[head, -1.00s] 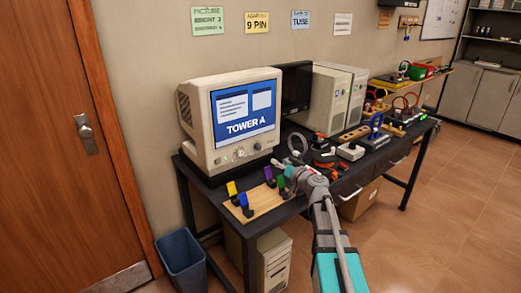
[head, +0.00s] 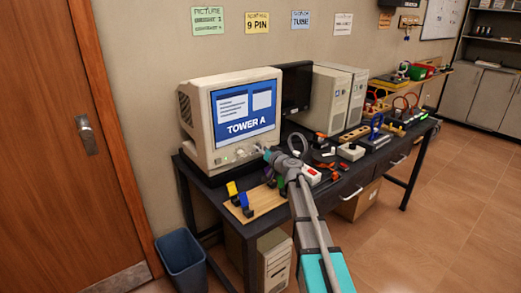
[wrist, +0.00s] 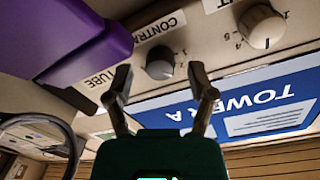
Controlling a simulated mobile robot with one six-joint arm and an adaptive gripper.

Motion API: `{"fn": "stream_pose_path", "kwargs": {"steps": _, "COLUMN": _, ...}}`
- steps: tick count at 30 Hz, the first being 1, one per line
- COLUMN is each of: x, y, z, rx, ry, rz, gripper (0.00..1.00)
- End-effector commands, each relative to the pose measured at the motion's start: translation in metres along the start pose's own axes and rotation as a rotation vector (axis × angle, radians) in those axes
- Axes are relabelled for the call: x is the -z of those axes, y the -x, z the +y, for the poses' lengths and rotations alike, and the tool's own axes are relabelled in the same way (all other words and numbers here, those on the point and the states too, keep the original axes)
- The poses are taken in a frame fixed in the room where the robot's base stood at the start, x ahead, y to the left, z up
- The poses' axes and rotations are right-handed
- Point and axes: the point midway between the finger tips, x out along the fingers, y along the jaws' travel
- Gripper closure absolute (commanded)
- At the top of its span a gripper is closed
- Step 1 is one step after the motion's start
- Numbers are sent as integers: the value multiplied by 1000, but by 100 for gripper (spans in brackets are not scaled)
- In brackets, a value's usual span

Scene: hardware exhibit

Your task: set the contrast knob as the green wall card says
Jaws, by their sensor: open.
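The green wall card (head: 208,20) hangs at the upper left in the head view. It reads PICTURE, with BRIGHT and CONTRAST lines whose digits are too small to read surely. The beige CRT monitor (head: 198,128) shows TOWER A. In the wrist view, upside down, a dark grey knob (wrist: 160,62) sits by a label (wrist: 158,26) partly reading CONTRA. My gripper (wrist: 160,88) is open, its two fingertips either side of the knob and slightly short of it, with no clear contact. In the head view my gripper (head: 267,154) is at the monitor's lower right front.
A beige knob (wrist: 260,27) with scale marks is nearby. A purple block (wrist: 70,40) looms close at the left of the wrist view. A wooden board (head: 262,203) with coloured tags lies below the arm. A blue bin (head: 181,262) stands on the floor.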

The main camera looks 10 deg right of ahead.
Motion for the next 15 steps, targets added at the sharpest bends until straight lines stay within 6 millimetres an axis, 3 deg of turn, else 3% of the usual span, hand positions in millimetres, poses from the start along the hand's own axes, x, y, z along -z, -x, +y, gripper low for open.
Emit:
{"fn": "stream_pose_path", "kwargs": {"steps": 12, "x": 0, "y": -4, "z": 0, "rx": 0, "ry": 0, "rz": 0, "gripper": 29}}
{"fn": "stream_pose_path", "kwargs": {"steps": 15, "x": 0, "y": -4, "z": 0, "rx": 0, "ry": 0, "rz": 0, "gripper": 48}}
